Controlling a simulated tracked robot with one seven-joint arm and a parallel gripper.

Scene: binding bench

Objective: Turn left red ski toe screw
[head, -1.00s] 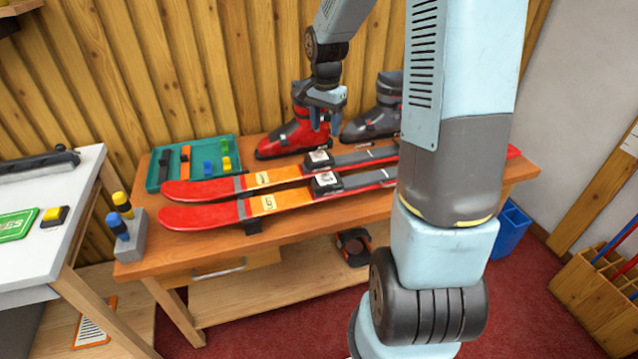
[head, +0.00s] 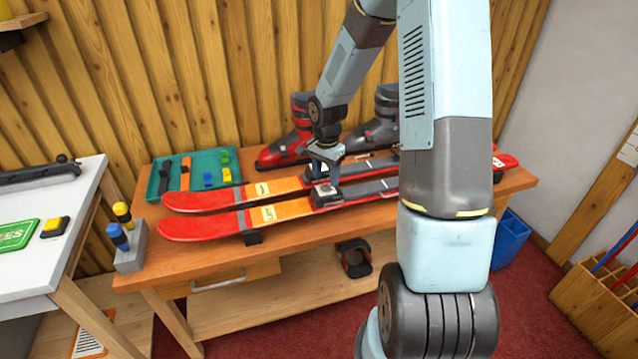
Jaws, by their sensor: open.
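Two red and orange skis lie side by side on the wooden bench in the head view. The near ski (head: 200,228) has a pale label that seems to read LEFT, and a black toe binding (head: 325,195) with a light top. The far ski (head: 215,199) lies just behind it. My gripper (head: 326,177) points down, open, at the near ski's toe binding, with its fingers close over the binding's top. I cannot tell whether they touch it. The toe screw itself is too small or hidden by the fingers.
A red boot (head: 287,148) and a grey boot (head: 375,135) stand behind the skis. A teal tray (head: 235,155) with straps and small coloured parts is at back left. A block (head: 131,252) holds blue and yellow-handled tools. A blue bin (head: 509,240) stands right.

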